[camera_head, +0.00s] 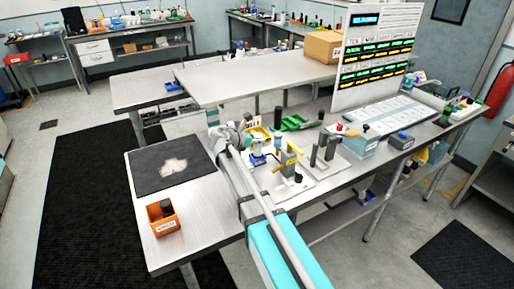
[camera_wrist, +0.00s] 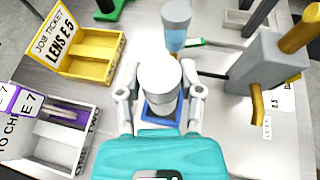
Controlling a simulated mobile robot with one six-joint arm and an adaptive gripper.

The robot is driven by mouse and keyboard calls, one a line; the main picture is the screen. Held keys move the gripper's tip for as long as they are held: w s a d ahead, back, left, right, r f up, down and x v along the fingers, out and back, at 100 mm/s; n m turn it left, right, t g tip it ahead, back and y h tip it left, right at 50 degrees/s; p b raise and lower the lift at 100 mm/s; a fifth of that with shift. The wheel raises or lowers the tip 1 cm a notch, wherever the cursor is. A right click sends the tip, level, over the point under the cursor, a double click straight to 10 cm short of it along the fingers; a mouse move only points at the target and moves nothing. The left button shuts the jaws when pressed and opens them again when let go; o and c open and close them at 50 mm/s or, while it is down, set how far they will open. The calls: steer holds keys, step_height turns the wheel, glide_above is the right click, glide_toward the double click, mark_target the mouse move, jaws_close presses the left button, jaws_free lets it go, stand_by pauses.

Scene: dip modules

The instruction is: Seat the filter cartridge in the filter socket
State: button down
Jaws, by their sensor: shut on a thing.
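In the wrist view, my gripper (camera_wrist: 160,95) has its two grey fingers closed around a white cylinder (camera_wrist: 158,68), which appears to be the filter cartridge. The cylinder looks roughly upright. A blue square-edged piece (camera_wrist: 152,112) shows just below it and may be the filter socket. My gripper hides much of this piece, so I cannot tell whether the cylinder touches it or is inside it. In the head view, my gripper (camera_head: 228,137) is over the near bench, and the cylinder is hard to make out there.
A translucent blue container with a grey top (camera_wrist: 176,28) stands close behind the cylinder. A yellow job-ticket bin (camera_wrist: 92,52) and a white bin (camera_wrist: 62,140) are at left. A grey block with yellow handles (camera_wrist: 268,65) stands at right. An orange bin (camera_head: 163,218) sits on the front bench.

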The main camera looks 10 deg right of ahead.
mark_target(257, 146)
steer(key=shift+f+b, duration=1.9)
steer(key=shift+f, duration=0.1)
steer(key=shift+c, duration=1.3)
jaws_free()
steer(key=shift+s+a+r, duration=0.1)
steer(key=shift+a+r, duration=0.15)
steer(key=shift+r, duration=0.05)
steer(key=p+v, duration=0.4)
steer(key=v, duration=0.7)
steer(key=shift+a+p, duration=0.2)
steer(key=shift+p, duration=0.1)
